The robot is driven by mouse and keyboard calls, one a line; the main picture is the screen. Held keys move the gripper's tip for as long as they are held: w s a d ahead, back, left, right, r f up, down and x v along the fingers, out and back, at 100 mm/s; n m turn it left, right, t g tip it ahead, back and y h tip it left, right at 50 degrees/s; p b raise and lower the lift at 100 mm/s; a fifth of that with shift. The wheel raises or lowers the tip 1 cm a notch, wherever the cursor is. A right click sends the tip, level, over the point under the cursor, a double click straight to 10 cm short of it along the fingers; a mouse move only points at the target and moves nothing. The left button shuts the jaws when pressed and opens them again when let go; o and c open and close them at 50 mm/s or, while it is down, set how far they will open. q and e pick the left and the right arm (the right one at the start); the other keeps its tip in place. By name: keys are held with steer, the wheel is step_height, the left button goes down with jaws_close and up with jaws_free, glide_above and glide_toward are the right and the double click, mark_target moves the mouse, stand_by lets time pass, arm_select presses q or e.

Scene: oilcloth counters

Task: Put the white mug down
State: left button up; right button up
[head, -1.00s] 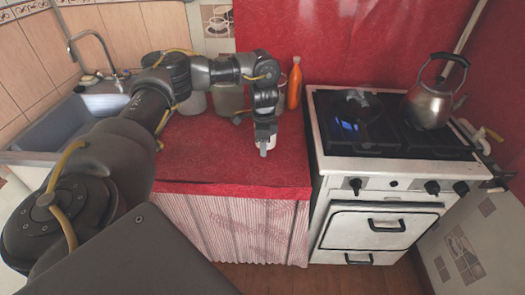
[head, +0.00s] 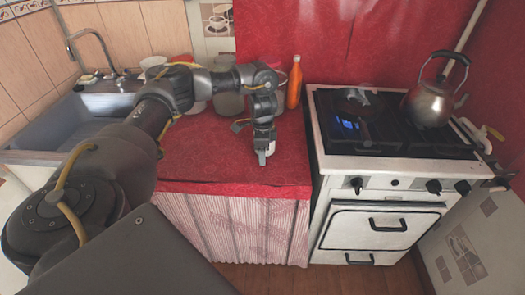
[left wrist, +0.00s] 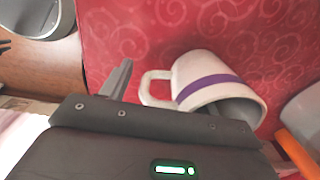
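The white mug (left wrist: 208,84) has a purple band and its handle points left in the left wrist view. Its opening faces the lower right there, with the red counter behind it. In the head view, only a small white part of the mug (head: 270,148) shows at my left fingertips, low over the counter's front right part. My left gripper (head: 264,153) points down at the mug. In the left wrist view, one finger stands beside the handle with a gap, so it looks open. Contact between mug and counter cannot be told. My right gripper is out of view.
The red counter (head: 215,155) is clear left of the mug. An orange bottle (head: 294,84) and a canister (head: 229,97) stand at the back. The stove (head: 400,158) with a kettle (head: 430,104) is right, the sink (head: 62,125) left. A white cup (head: 153,63) is behind my arm.

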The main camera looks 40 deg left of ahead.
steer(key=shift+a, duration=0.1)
arm_select(q)
steer(key=shift+r, duration=0.1)
step_height(320, 180, up, 11)
steer(key=p, duration=0.2)
steer(key=shift+s+p, duration=0.1)
steer(key=shift+p, duration=0.3)
steer(key=shift+r, duration=0.6)
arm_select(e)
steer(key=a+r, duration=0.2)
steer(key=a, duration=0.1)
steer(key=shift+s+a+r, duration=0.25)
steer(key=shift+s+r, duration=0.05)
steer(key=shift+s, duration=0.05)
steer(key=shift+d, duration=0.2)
